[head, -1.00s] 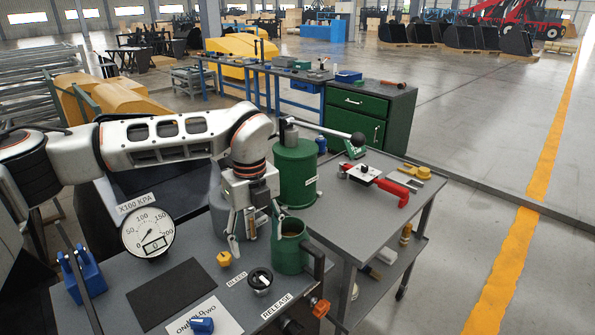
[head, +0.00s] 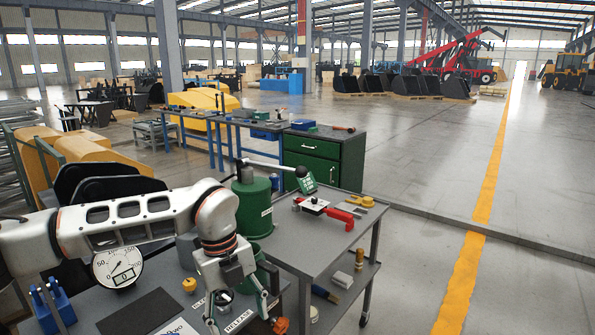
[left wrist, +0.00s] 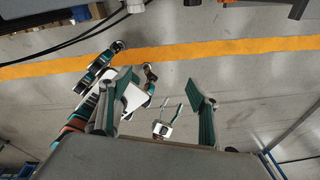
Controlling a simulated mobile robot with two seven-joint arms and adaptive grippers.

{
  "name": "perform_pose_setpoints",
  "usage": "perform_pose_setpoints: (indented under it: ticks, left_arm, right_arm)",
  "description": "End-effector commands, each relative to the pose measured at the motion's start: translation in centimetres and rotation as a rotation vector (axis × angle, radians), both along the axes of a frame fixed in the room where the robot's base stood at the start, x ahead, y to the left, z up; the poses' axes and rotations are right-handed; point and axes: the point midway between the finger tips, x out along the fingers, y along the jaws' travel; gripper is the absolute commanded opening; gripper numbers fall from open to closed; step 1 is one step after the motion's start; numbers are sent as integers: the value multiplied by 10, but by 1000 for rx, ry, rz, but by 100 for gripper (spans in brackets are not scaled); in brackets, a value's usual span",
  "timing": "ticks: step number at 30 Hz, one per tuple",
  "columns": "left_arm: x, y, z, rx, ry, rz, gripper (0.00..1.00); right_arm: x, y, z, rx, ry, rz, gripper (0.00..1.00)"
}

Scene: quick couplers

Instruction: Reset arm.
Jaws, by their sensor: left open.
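In the head view my left arm reaches in from the left over the grey bench (head: 85,318). My left gripper (head: 240,312) points down at the near edge of the picture, its fingers spread. It is in front of a green jug (head: 268,277), which it partly hides; I see nothing between the fingers. In the left wrist view the green-padded fingers (left wrist: 162,97) stand wide apart with floor beyond them. Also there, an arm-like shape ends in a small two-pronged tool (left wrist: 164,127); it may be my right gripper, too small to read its jaws.
A green cylinder with a lever (head: 252,205) stands behind the gripper. A round gauge (head: 118,267), a yellow knob (head: 189,285) and a blue holder (head: 50,307) are on the bench. A grey cart (head: 290,240) carries a red-handled tool (head: 337,214). Open floor lies to the right.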

Motion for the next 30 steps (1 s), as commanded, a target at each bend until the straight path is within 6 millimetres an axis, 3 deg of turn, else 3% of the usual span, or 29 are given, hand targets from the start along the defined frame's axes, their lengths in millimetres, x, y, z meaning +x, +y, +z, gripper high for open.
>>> perform_pose_setpoints:
  ticks: [3, 9, 13, 18, 24, 27, 30]
  left_arm:
    - [-28, -41, -21, -138, 64, -95, 62]
    - [-90, -125, -34, -477, 169, -246, 62]
    - [-129, -181, -21, -766, 221, -294, 62]
    - [-157, -231, 15, -1140, 240, -252, 62]
    - [-148, -250, 58, -1524, 195, -45, 62]
    - [-130, -244, 70, -1673, 149, 116, 62]
    - [-106, -228, 71, -1783, 92, 310, 62]
  right_arm:
    - [3, 0, 2, 1, -6, 0, 51]
    - [7, 1, 7, 2, -17, -1, 51]
    - [3, 1, 4, 3, -9, -1, 51]
    - [1, 0, 1, 1, -3, -1, 51]
    - [0, 0, -1, 1, 1, -1, 51]
    - [0, 0, -1, 1, 1, -1, 51]
    - [0, 0, -1, 1, 1, -1, 51]
